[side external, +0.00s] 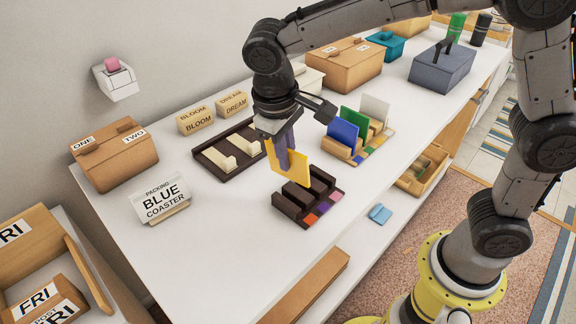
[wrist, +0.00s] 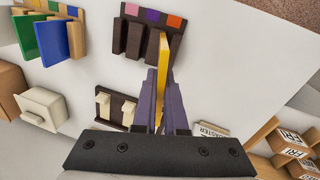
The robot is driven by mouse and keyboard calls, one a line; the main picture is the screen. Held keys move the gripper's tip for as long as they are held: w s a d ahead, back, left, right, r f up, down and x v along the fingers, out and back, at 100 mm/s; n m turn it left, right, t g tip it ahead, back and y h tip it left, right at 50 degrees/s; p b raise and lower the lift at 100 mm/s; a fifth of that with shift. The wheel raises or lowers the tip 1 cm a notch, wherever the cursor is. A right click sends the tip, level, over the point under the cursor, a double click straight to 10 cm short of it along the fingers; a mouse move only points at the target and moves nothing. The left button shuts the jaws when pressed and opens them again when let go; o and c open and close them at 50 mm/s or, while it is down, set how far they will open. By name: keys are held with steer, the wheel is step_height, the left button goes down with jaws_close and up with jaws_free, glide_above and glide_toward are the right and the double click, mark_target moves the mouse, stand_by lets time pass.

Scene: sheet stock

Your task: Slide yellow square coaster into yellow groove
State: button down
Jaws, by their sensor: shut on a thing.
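My gripper (side external: 284,158) is shut on the yellow square coaster (side external: 296,168), held on edge, upright. In the wrist view the coaster (wrist: 162,62) shows nearly edge-on between the fingers (wrist: 162,95). It is above or at the dark brown slotted rack (side external: 290,207), near its back-left side; I cannot tell if they touch. This rack (wrist: 137,48) has pink, purple and orange marks; I make out no yellow mark on it. A tan rack (side external: 343,152) holds blue, green and white coasters upright, with coloured marks along its front, one of them yellowish.
A dark tray with cream pieces (side external: 222,172) lies left of the slotted rack. A sign reading "PACKING BLUE COASTER" (side external: 160,199) and a cardboard box (side external: 115,155) stand further left. A small blue object (side external: 380,214) lies near the front edge. White tabletop is clear in front of the tray.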

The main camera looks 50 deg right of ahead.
steer(key=shift+w+a+r+n, duration=0.15)
steer(key=shift+a+r+n, duration=0.05)
steer(key=shift+n, duration=0.5)
steer(key=shift+y, duration=0.8)
steer(key=w+d+r, duration=0.1)
steer(key=w+d, duration=0.1)
steer(key=d, duration=0.6)
steer(key=w+d+r, duration=0.1)
steer(key=w+d, duration=0.1)
steer(key=d, duration=0.7)
steer(key=w+d+r, duration=0.1)
steer(key=w+d, duration=0.2)
steer(key=d, duration=0.5)
steer(key=shift+d, duration=0.15)
steer(key=s+d+m, duration=0.3)
steer(key=d, duration=0.7)
steer(key=shift+y, duration=0.3)
steer(key=shift+s+a+f, duration=0.1)
steer(key=shift+f, duration=0.1)
steer(key=shift+f, duration=4.8)
steer(key=shift+f, duration=1)
steer(key=c, duration=0.9)
jaws_free()
